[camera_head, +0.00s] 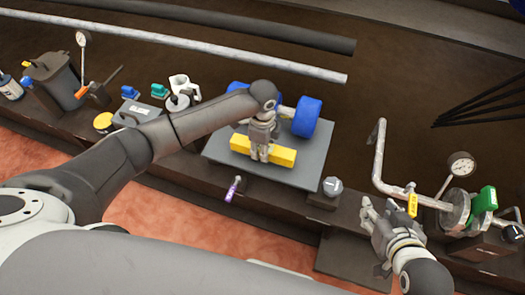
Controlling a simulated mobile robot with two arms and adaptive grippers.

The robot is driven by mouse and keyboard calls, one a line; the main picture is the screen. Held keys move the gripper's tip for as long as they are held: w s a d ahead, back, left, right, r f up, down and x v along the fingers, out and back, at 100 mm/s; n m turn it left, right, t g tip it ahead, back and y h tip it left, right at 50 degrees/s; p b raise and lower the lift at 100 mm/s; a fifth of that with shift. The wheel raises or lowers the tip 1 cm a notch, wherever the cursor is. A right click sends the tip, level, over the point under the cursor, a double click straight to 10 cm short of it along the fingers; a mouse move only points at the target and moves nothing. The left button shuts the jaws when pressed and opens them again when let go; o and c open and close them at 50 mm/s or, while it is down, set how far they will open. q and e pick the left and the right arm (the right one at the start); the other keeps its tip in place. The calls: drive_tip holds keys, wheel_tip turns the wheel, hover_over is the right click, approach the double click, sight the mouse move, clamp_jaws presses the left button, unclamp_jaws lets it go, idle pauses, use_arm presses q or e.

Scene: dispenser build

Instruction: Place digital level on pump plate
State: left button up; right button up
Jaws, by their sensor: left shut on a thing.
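The yellow digital level (283,156) is a long bar over the near part of the grey pump plate (312,172), roughly along the plate's length. A blue pump (306,117) with rounded blue parts stands on the plate behind the level, partly hidden by my left arm. My right gripper (376,213) hangs at the right, apart from the level; whether its fingers are open is unclear.
A bent metal pipe (378,155) with a gauge (460,164) and a green part (484,203) stands right. A purple-handled tool (233,189) lies in front of the plate. A white jug (184,88) and dark container (57,77) stand left. Long pipes (215,46) lie behind.

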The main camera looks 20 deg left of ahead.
use_arm(q)
drive_tip(key=shift+f, duration=0.7)
use_arm(e)
drive_tip(key=shift+w+a+r+t, duration=0.2)
drive_tip(key=shift+w+r+t, duration=0.2)
drive_tip(key=shift+w, duration=0.1)
drive_tip(key=shift+w+a+r+t, duration=0.15)
drive_tip(key=shift+w+r+t, duration=0.15)
drive_tip(key=shift+w+r, duration=0.15)
use_arm(q)
drive_tip(key=shift+f, duration=0.1)
use_arm(e)
drive_tip(key=shift+f, duration=0.1)
use_arm(q)
drive_tip(key=o, duration=1.2)
